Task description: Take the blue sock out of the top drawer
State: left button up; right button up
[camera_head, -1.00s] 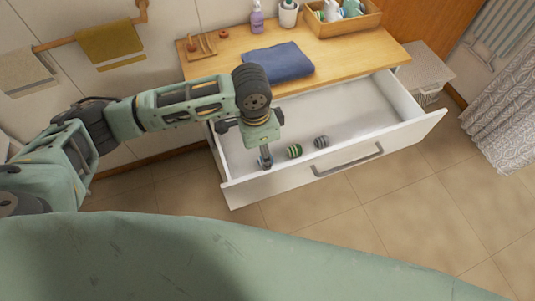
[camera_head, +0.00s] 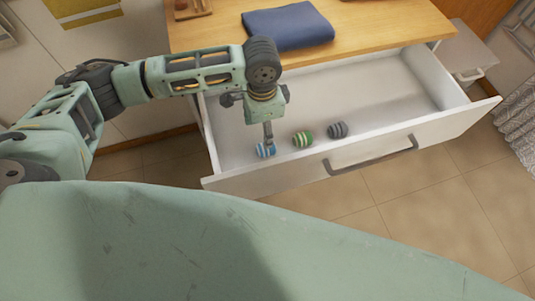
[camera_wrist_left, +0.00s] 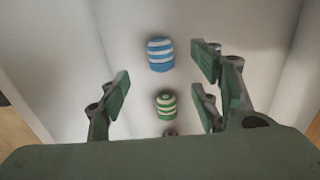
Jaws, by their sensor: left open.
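The blue sock, rolled up with white stripes, lies on the floor of the open top drawer; it shows in the head view (camera_head: 266,150) and in the left wrist view (camera_wrist_left: 160,54). The white drawer (camera_head: 240,180) is pulled out. My left gripper (camera_head: 268,134) points down into the drawer just above the blue sock and partly covers it in the head view. In the left wrist view the gripper (camera_wrist_left: 165,90) has its fingers wide apart with nothing between them held. My right gripper is not in view.
A green striped sock (camera_head: 302,139) and a grey striped sock (camera_head: 338,130) lie beside the blue one. The drawer's rear right part is clear. A folded blue towel (camera_head: 288,27) lies on the wooden top (camera_head: 370,35). The drawer front has a grey handle (camera_head: 372,156).

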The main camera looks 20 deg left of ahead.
aim_at(261, 153)
pick_arm(q)
notch_tip(261, 153, down, 4)
jog(key=shift+r+b, duration=0.15)
jog(key=shift+b, duration=0.8)
jog(key=f, duration=0.7)
jog(key=shift+w+d+f, duration=0.2)
jog(key=shift+w+d, duration=0.05)
jog(key=shift+d, duration=0.05)
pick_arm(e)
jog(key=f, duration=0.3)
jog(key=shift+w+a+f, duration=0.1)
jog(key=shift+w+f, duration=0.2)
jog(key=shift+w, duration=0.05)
pick_arm(q)
jog(key=shift+c, duration=0.2)
jog(key=c, duration=1)
